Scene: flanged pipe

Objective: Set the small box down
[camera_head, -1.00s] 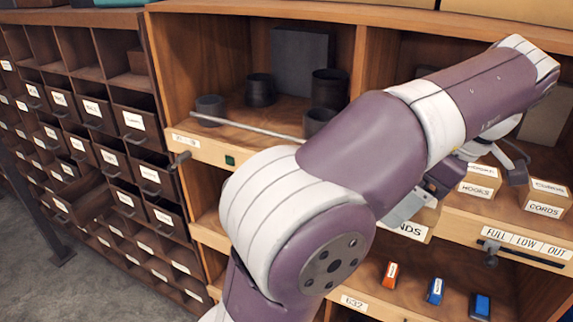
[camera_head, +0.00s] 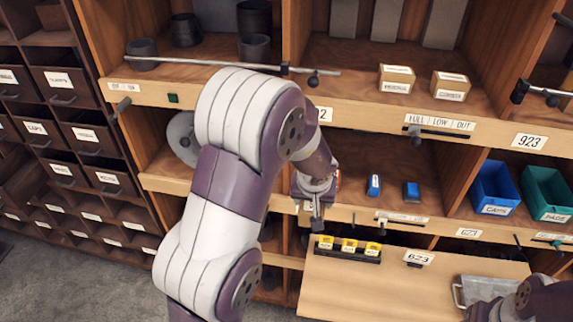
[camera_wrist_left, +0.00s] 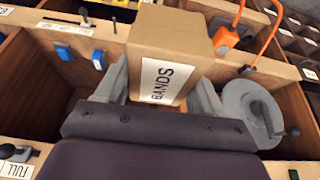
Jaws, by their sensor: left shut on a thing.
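The small box (camera_wrist_left: 165,50) is brown cardboard with a white BANDS label. In the left wrist view it sits between the two fingers of my left gripper (camera_wrist_left: 163,88), which is shut on it. In the head view my left gripper (camera_head: 317,215) points down in front of the lower shelf (camera_head: 350,205), left of two small blue boxes (camera_head: 374,185) (camera_head: 411,191). The held box cannot be made out in the head view. My right arm (camera_head: 520,300) shows only in the lower right corner; its gripper fingers are not seen.
HOOKS (camera_head: 396,79) and CORDS (camera_head: 450,86) boxes stand on the upper shelf, with free room left of them. A rod (camera_head: 230,64) runs along that shelf. A grey reel (camera_wrist_left: 250,112) is near the gripper. A pulled-out board (camera_head: 370,285) bears yellow-topped boxes (camera_head: 348,246).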

